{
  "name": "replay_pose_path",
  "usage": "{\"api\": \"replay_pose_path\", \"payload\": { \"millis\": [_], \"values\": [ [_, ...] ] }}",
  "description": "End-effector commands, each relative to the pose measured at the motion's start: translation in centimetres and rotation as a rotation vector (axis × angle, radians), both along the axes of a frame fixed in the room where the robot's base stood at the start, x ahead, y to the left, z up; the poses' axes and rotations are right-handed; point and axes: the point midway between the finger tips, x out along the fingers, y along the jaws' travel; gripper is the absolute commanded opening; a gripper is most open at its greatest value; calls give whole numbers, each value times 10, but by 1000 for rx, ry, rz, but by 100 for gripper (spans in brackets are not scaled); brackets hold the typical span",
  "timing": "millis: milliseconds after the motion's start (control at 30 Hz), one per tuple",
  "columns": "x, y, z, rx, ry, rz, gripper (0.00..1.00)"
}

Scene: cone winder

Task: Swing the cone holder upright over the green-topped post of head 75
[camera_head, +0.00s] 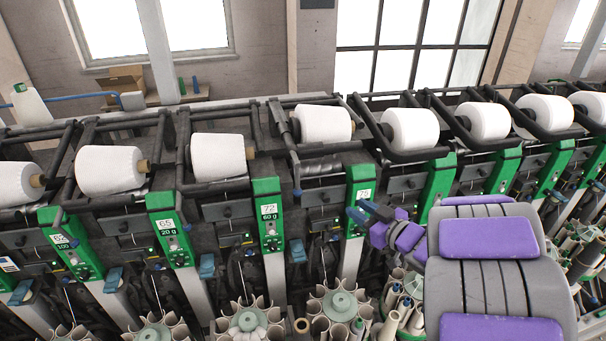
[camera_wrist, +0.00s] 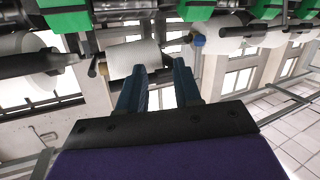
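The post (camera_head: 357,200) with a green top carries a small plate that looks like 75, though it is hard to read. A white cone (camera_head: 325,124) lies in a dark holder (camera_head: 283,130) above and left of this post. This holder sits farther back than its neighbours. My gripper (camera_head: 363,211) is in front of the green post top, below and right of the cone. In the wrist view my gripper (camera_wrist: 160,68) shows two blue fingers apart with nothing held between them. A white cone (camera_wrist: 133,57) lies beyond the fingertips; its holder is only partly visible.
Neighbouring heads have white cones (camera_head: 222,155) (camera_head: 410,129) in dark frames, close on both sides. Green posts (camera_head: 268,215) (camera_head: 437,180) stand between them. Round bobbin magazines (camera_head: 340,304) fill the space below. Windows (camera_head: 413,45) and a wall lie behind.

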Motion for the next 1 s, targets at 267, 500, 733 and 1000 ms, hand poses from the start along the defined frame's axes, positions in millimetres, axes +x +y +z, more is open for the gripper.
{"api": "replay_pose_path", "payload": {
  "millis": [267,500,733,1000],
  "values": [
    [-25,33,18,200,-25,199,33],
    [-19,48,19,221,-28,220,33],
    [7,79,19,219,-29,223,33],
    [41,120,19,218,-28,220,33]
  ]
}}
